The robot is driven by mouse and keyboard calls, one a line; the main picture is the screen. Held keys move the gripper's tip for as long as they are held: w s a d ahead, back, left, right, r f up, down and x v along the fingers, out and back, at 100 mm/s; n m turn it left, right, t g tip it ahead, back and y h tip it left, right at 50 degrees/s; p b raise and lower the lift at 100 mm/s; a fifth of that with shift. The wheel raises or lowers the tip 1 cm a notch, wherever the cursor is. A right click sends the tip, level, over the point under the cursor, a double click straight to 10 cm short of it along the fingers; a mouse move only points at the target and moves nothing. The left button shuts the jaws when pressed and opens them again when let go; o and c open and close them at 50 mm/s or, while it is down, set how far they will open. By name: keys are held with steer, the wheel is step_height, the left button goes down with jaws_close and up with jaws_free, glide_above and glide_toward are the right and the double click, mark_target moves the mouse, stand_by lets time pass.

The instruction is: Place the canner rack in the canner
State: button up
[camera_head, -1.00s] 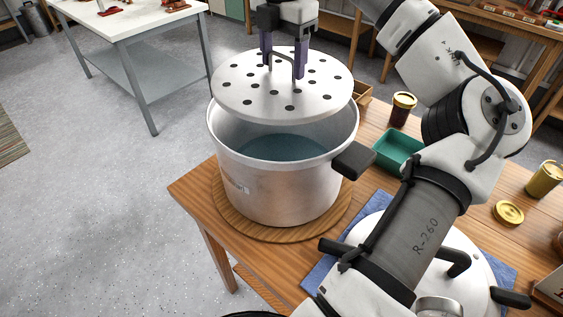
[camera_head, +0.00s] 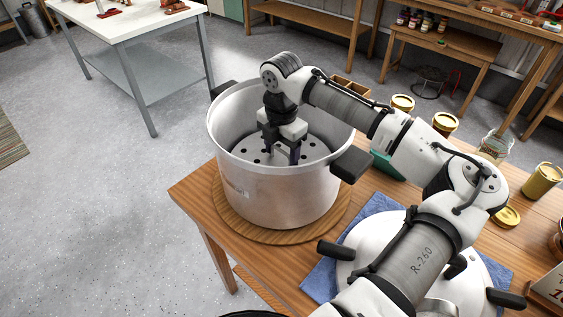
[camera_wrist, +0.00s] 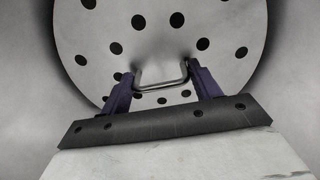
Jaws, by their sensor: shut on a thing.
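The canner (camera_head: 275,195) is a large silver pot with black side handles, standing on a round wooden board on the wooden table. The canner rack (camera_head: 315,150), a round white metal disc with dark holes, lies down inside the pot, below its rim. My gripper (camera_head: 283,158) reaches down into the pot from above and is shut on the rack's wire handle. In the wrist view the gripper (camera_wrist: 162,88) has its purple fingers at the two sides of the handle, with the rack (camera_wrist: 165,30) filling the view beyond. The water is hidden under the rack.
The white canner lid (camera_head: 375,270) lies on a blue cloth (camera_head: 320,283) at the front right. The floor left of the table is clear.

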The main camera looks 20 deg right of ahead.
mark_target(282, 161)
steer(key=shift+f+p, duration=0.3)
steer(key=shift+f, duration=2.25)
steer(key=o, duration=1)
steer(key=shift+f, duration=0.1)
steer(key=shift+o, duration=0.2)
step_height(282, 161, up, 12)
steer(key=shift+r+b, duration=0.15)
steer(key=shift+b, duration=0.95)
